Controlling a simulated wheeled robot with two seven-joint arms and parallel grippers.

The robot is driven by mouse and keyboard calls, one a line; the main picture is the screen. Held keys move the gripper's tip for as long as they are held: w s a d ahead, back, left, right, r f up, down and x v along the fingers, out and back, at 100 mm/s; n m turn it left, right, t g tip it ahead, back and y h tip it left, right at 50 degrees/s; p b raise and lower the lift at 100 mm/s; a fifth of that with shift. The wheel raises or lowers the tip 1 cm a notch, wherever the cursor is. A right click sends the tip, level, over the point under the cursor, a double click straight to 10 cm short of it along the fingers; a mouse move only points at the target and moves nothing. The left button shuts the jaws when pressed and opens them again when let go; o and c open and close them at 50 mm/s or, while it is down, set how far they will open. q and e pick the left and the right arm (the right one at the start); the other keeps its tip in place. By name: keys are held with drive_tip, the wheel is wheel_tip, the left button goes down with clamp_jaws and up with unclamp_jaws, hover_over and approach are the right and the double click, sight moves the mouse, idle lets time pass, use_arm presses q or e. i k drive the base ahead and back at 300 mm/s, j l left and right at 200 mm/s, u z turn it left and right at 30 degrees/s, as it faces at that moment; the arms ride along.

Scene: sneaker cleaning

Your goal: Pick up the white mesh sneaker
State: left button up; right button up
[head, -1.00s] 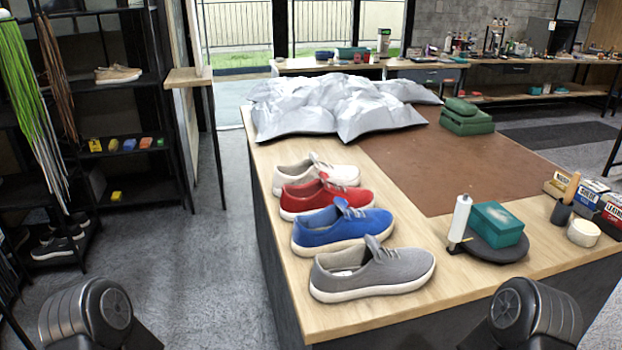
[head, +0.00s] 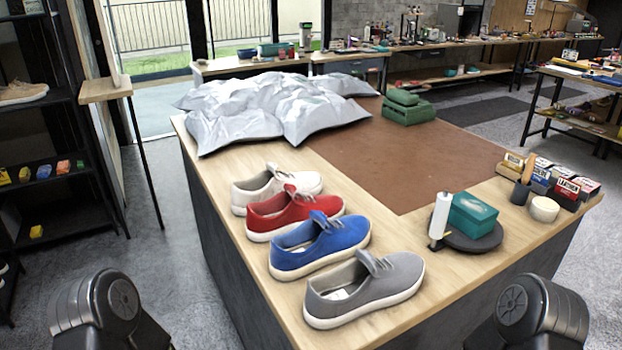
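The white mesh sneaker (head: 277,188) stands on the wooden worktable at the far end of a row of sneakers. The red sneaker (head: 294,213) in front of it hides part of its near side. A blue sneaker (head: 320,246) and a grey sneaker (head: 364,289) stand nearer to me in the same row. Parts of my two arms show at the bottom left and bottom right corners, well away from the sneakers. Neither gripper's fingers are in view.
Silvery bags (head: 275,107) lie behind the sneakers. A brown mat (head: 390,155) covers the table's middle. At right are a teal box (head: 472,214) on a dark round stand, a white bottle (head: 440,216) and a white round tub (head: 544,208). A dark shelf stands at left.

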sight(267, 184)
drive_tip(key=i+j+z, duration=0.15)
drive_tip(key=j+z, duration=0.2)
drive_tip(key=j, duration=0.15)
drive_tip(key=j+z, duration=0.7)
drive_tip(key=j, duration=0.3)
drive_tip(key=j+z, duration=0.35)
drive_tip(key=j, duration=0.15)
drive_tip(key=k+j+z, duration=0.15)
drive_tip(key=j+z, duration=0.2)
drive_tip(key=k+j+z, duration=0.2)
drive_tip(key=j+z, duration=0.15)
drive_tip(key=j, duration=0.25)
drive_tip(key=k+j+z, duration=0.2)
drive_tip(key=j+z, duration=0.15)
